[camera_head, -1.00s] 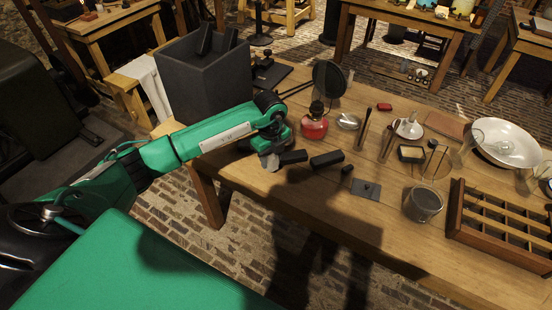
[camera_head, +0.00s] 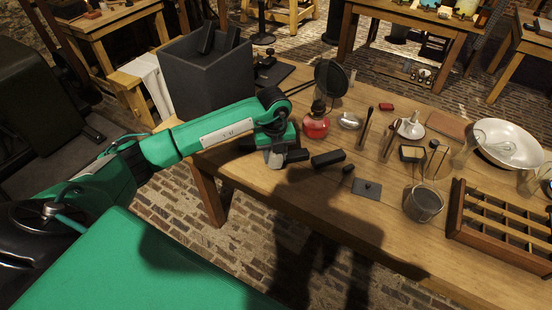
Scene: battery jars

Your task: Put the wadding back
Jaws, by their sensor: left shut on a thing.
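My left gripper (camera_head: 277,158) is low over the left part of the table, pointing down, its fingers largely hidden by the wrist. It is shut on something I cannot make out. A black block (camera_head: 298,155) shows right beside the gripper; I cannot tell whether it touches. A second black block (camera_head: 328,159) lies just to the right. I cannot identify the wadding for certain. A small dark tray with a pale yellowish pad (camera_head: 412,153) lies at the right of the table. My right gripper is not in view.
A dark grey bin (camera_head: 205,85) stands at the table's back left. A red burner (camera_head: 316,124), a round dark paddle (camera_head: 330,78), a grey metal cup (camera_head: 424,204), a white dish (camera_head: 507,143) and a wooden rack (camera_head: 500,226) stand around.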

